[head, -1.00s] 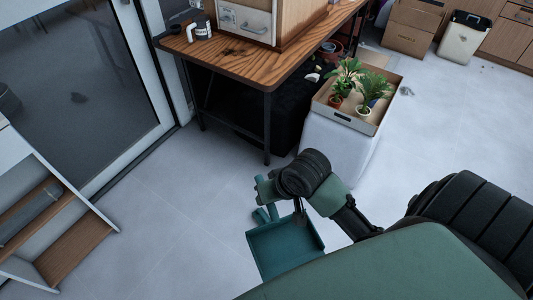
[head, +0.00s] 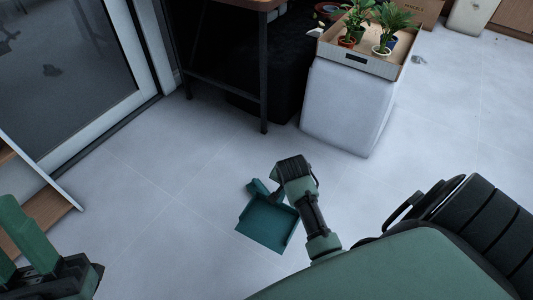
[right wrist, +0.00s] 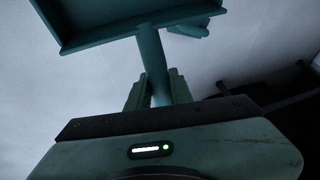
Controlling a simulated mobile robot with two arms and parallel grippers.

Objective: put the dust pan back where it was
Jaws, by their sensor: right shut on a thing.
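The teal dust pan (head: 266,224) is low over or on the floor in the middle of the head view; I cannot tell if it touches. My right gripper (head: 274,194) is shut on its handle. In the right wrist view the handle (right wrist: 150,62) runs between the two fingers (right wrist: 154,92), with the pan's tray (right wrist: 110,18) beyond. A second teal rounded piece (right wrist: 190,27) shows beside the tray; what it belongs to is unclear. My left gripper (head: 18,250) is at the lower left of the head view, partly cut off, its fingers apart and empty.
A white block (head: 345,108) bears a tray (head: 355,59) of potted palms at the upper right. A table with dark legs (head: 264,85) stands over a black object (head: 285,70). A shelf (head: 45,210) and glass door (head: 70,70) are at left. The floor between is clear.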

